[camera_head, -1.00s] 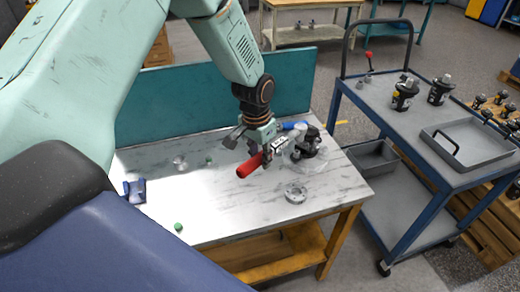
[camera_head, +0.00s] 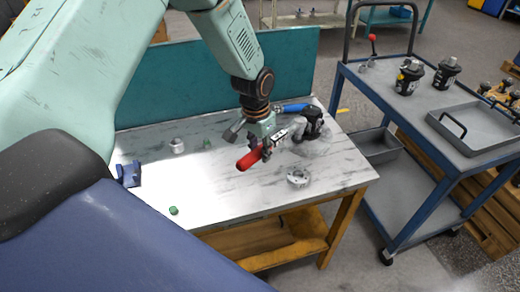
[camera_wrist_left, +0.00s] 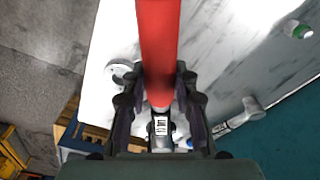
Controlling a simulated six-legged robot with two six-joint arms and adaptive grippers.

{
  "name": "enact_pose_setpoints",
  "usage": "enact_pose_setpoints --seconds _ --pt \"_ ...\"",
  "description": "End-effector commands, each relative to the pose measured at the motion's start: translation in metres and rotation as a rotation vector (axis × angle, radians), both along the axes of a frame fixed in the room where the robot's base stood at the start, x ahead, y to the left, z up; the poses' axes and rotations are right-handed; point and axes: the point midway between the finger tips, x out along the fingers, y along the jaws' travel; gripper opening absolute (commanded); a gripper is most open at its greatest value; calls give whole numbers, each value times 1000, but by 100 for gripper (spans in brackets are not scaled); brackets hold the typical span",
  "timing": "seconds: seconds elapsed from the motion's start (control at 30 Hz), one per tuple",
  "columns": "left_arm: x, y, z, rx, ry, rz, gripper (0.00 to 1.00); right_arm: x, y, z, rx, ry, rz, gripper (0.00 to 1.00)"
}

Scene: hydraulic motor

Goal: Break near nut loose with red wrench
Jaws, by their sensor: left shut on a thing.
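My left gripper (camera_head: 268,146) is shut on the red wrench (camera_head: 249,159) and holds it above the workbench. The red handle also fills the upper middle of the left wrist view (camera_wrist_left: 158,45), running between the fingers, with a grey wrench part (camera_wrist_left: 161,127) beyond it. In the head view the wrench's grey end points up and right toward the black hydraulic motor (camera_head: 311,122) on the bench. I cannot tell whether it touches the motor. The near nut is too small or hidden to make out. A blue wrench handle (camera_head: 292,107) lies by the motor. My right gripper is not in view.
A metal ring (camera_head: 298,177) lies at the bench's front right. A green cap (camera_head: 173,210), a blue bracket (camera_head: 129,174) and a metal cylinder (camera_head: 177,146) lie to the left. A teal panel (camera_head: 180,90) backs the bench. A blue cart (camera_head: 470,150) stands right.

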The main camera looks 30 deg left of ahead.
Motion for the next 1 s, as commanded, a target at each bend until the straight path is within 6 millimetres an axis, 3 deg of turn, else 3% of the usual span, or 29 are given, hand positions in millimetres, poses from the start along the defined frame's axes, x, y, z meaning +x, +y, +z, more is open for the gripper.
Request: enact_pose_setpoints --seconds 1.0 --pt "-2 -2 1 -2 -27 0 0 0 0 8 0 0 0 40"
